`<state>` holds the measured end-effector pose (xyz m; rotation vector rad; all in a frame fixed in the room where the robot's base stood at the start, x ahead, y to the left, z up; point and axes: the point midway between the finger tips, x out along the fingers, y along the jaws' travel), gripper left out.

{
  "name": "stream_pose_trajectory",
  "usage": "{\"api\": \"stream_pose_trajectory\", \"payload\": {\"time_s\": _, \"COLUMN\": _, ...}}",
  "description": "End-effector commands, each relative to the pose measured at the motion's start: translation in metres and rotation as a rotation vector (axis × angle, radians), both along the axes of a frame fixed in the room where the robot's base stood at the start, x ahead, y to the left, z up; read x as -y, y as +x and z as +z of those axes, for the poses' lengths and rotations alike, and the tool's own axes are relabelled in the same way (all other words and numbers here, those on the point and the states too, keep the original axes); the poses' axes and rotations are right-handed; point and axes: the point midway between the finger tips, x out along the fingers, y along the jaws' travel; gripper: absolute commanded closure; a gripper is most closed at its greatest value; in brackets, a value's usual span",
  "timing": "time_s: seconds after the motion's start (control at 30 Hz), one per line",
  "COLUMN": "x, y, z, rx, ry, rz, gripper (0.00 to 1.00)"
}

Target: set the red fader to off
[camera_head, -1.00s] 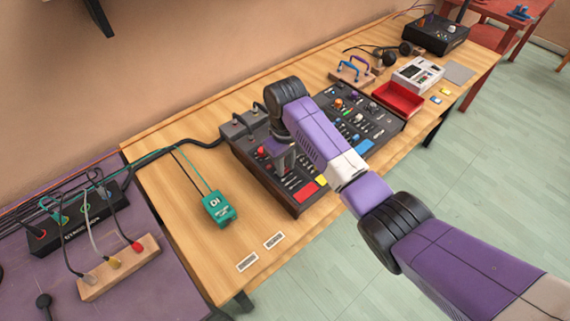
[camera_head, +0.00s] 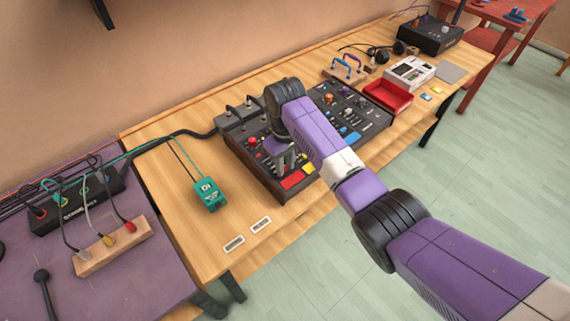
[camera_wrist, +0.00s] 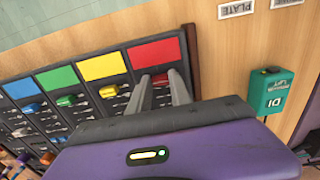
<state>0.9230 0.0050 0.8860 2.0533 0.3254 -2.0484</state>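The mixer (camera_head: 262,180) is a dark console on the wooden table. Its near edge carries colour plates, including a red plate (camera_wrist: 155,52) beside a yellow one. The red fader (camera_wrist: 159,78) is a small red cap just below the red plate in the wrist view. My gripper (camera_wrist: 160,75) points down over this strip with its two grey fingers apart, one on each side of the red cap. Whether the fingers touch the cap cannot be told. In the head view my gripper (camera_head: 283,155) and wrist partly cover the console, and the red fader cannot be made out there.
Yellow (camera_wrist: 107,90), green (camera_wrist: 66,100) and blue (camera_wrist: 32,108) fader caps lie left of my fingers. A teal DI box (camera_head: 209,195) stands left of the mixer in the head view, and a red tray (camera_head: 388,96) lies beyond it. Cables run along the back.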

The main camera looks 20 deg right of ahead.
Motion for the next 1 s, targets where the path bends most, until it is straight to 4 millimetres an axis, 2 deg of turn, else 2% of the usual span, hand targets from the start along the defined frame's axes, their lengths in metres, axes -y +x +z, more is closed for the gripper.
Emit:
{"api": "stream_pose_trajectory", "payload": {"time_s": 0.03, "x": 0.001, "y": -0.002, "z": 0.0, "rx": -0.009, "ry": -0.002, "rz": -0.002, "gripper": 0.67}}
{"api": "stream_pose_trajectory", "payload": {"time_s": 0.1, "x": 0.001, "y": -0.002, "z": 0.0, "rx": -0.008, "ry": -0.002, "rz": -0.002, "gripper": 0.55}}
{"api": "stream_pose_trajectory", "payload": {"time_s": 0.47, "x": 0.001, "y": -0.001, "z": 0.002, "rx": -0.003, "ry": 0.0, "rz": -0.001, "gripper": 0.55}}
{"api": "stream_pose_trajectory", "payload": {"time_s": 0.57, "x": 0.0, "y": -0.001, "z": 0.012, "rx": -0.002, "ry": 0.0, "rz": -0.001, "gripper": 0.55}}
{"api": "stream_pose_trajectory", "payload": {"time_s": 0.9, "x": 0.001, "y": -0.001, "z": 0.064, "rx": -0.003, "ry": -0.001, "rz": -0.001, "gripper": 0.55}}
{"api": "stream_pose_trajectory", "payload": {"time_s": 1.0, "x": 0.001, "y": -0.002, "z": 0.073, "rx": -0.004, "ry": 0.0, "rz": -0.002, "gripper": 0.55}}
